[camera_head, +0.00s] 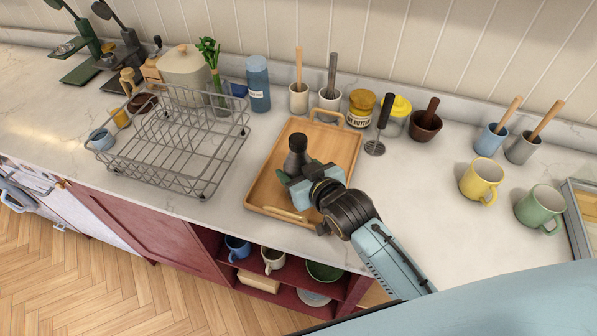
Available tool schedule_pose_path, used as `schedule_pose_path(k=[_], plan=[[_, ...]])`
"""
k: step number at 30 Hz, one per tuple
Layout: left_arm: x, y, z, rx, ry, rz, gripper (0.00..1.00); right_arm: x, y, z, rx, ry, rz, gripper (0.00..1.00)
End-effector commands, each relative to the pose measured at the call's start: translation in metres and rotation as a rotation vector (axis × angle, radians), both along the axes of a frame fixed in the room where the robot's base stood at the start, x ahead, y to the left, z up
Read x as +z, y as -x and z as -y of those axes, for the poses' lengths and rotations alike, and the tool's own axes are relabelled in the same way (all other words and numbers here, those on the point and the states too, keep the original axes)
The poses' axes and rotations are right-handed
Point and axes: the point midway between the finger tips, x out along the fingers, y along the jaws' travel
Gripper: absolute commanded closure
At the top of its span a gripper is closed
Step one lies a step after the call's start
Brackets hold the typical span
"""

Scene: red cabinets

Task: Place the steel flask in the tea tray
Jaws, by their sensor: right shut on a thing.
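The steel flask (297,148) is a dark grey bottle that stands roughly upright over the left part of the tea tray. My right gripper (296,177) is shut on the flask's lower part and hides some of it. The tea tray (338,141) is a light wooden rectangle with a handle at each end, on the counter in the middle of the view. I cannot tell whether the flask's base touches the tray floor. My left gripper is not in view.
A wire dish rack (180,150) stands left of the tray. Behind the tray are utensil pots (299,98), a nut butter jar (361,108) and a wooden mortar (425,127). A yellow mug (481,181) and green mug (540,208) stand right.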

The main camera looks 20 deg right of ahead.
Motion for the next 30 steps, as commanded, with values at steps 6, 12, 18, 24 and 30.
schedule_pose_path(k=[6, 12, 18, 24, 30], plan=[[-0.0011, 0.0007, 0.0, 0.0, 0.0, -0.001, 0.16, -0.008, -0.0006, 0.0, 0.0, -0.001, 0.005, 0.73], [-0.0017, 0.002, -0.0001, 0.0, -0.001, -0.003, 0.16, -0.0095, -0.0005, 0.0, 0.0, -0.001, 0.004, 0.73], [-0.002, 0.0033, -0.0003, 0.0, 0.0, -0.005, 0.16, -0.0122, -0.0001, 0.0002, -0.001, 0.0, 0.001, 0.24], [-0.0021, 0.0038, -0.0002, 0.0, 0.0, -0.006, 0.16, -0.0121, -0.0001, 0.0001, 0.0, 0.0, 0.001, 0.2], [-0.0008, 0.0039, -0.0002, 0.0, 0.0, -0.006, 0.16, -0.0073, 0.0008, 0.0003, 0.0, 0.0, 0.002, 0.2]])
